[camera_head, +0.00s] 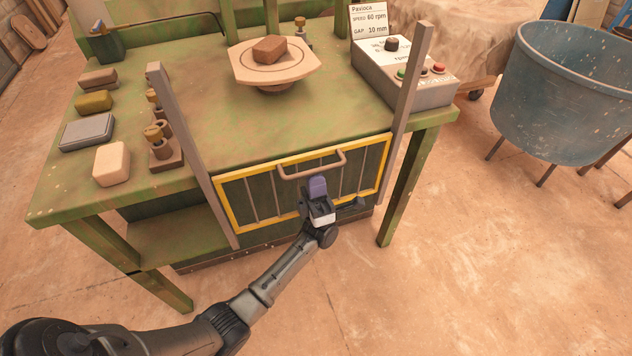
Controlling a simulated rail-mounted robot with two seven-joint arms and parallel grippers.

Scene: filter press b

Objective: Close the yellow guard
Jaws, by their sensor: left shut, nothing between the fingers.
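The yellow guard (232,215) is a yellow-framed panel with vertical grey bars. It sits low at the front of the green press table, between two upright grey rails (190,150) and (411,75). A tan bar handle (312,170) runs along its top edge. My left gripper (317,187) is in front of the guard, just below the handle, with its fingers shut and nothing held. I cannot tell whether the fingers touch the handle or the guard. My arm hides part of the guard's lower edge. My right gripper is not in view.
A brown block lies on the octagonal plate (302,70) above the green table (230,125). A control box (432,92) with buttons stands at the right, with a settings card (369,22). Several blocks line the left. A blue tub (560,100) stands right; the front floor is clear.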

